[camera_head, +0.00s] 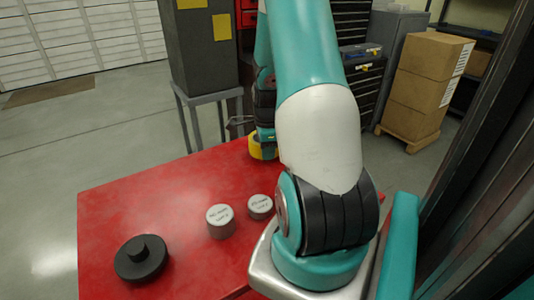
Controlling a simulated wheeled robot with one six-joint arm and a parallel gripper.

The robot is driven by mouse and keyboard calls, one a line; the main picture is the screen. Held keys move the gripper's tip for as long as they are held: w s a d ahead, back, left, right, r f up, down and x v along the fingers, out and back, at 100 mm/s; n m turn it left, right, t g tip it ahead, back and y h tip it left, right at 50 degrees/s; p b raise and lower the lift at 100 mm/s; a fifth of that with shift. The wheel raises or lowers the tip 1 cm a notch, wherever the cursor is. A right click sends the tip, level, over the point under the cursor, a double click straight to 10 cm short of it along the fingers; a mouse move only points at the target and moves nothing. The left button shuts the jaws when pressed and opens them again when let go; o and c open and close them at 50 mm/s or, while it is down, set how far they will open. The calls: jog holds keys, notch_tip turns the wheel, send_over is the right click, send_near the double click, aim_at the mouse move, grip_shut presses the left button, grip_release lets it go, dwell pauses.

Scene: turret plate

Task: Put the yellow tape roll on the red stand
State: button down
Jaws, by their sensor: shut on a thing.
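The yellow tape roll (256,150) shows at the far edge of the red stand, partly hidden by my arm. My gripper (262,133) points down at the roll and is shut on it; its fingers are mostly hidden behind my arm. The red stand (150,205) is a flat red top that fills the middle of the view. I cannot tell whether the roll touches the red top or hangs just above or beyond its far edge.
Two grey cylinders with white labelled tops (220,220) (260,206) stand mid-top. A black disc with a raised hub (141,257) lies at the near left. The left and far-left top is clear. A dark cabinet on a grey frame (200,55) stands behind; stacked cartons (425,85) are farther right.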

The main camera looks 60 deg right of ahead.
jog(key=shift+f, duration=0.55)
jog(key=shift+f, duration=0.1)
jog(key=c, duration=1.1)
grip_release()
